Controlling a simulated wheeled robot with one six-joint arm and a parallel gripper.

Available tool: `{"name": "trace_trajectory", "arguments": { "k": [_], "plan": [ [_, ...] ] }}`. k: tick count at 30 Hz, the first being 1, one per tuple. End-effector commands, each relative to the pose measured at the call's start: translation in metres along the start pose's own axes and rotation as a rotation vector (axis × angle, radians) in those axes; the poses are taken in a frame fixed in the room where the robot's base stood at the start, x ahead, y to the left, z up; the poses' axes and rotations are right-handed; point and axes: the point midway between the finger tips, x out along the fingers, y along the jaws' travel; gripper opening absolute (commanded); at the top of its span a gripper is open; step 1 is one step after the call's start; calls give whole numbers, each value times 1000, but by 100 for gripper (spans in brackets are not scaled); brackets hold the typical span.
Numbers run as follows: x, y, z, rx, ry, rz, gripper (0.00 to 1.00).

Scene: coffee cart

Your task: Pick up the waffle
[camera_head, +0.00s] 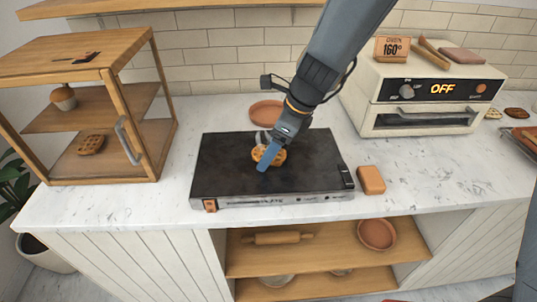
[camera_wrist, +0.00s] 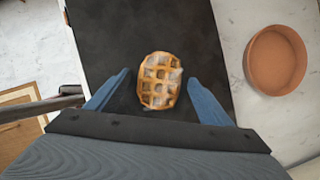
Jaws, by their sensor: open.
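A round golden waffle (camera_head: 276,156) lies on the black griddle plate (camera_head: 222,165) on the counter, partly hidden behind my gripper in the head view. Faint whitish wisps show above it. In the wrist view the waffle (camera_wrist: 160,80) lies just ahead of and between my two blue fingers. My gripper (camera_head: 266,157) reaches down over the griddle from the upper right. It is open and empty in the wrist view (camera_wrist: 160,82), with a finger on each side of the waffle and a gap to both. I cannot tell the height above the plate.
A terracotta plate (camera_head: 266,111) sits behind the griddle. A brown block (camera_head: 371,180) lies to its right. A wooden cabinet (camera_head: 160,120) with a second waffle (camera_head: 91,145) stands left. An oven (camera_head: 425,97) reading OFF stands right. Counter between is clear.

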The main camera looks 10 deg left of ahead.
Motion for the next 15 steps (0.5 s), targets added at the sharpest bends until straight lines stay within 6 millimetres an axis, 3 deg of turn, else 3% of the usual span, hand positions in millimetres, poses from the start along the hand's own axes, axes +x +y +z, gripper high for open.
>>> {"name": "trace_trajectory", "arguments": {
  "k": [2, 9, 15],
  "plan": [
    [1, 0, 0, 0, 0, 0, 70],
    [1, 0, 0, 0, 0, 0, 30],
    [1, 0, 0, 0, 0, 0, 25]
  ]
}}
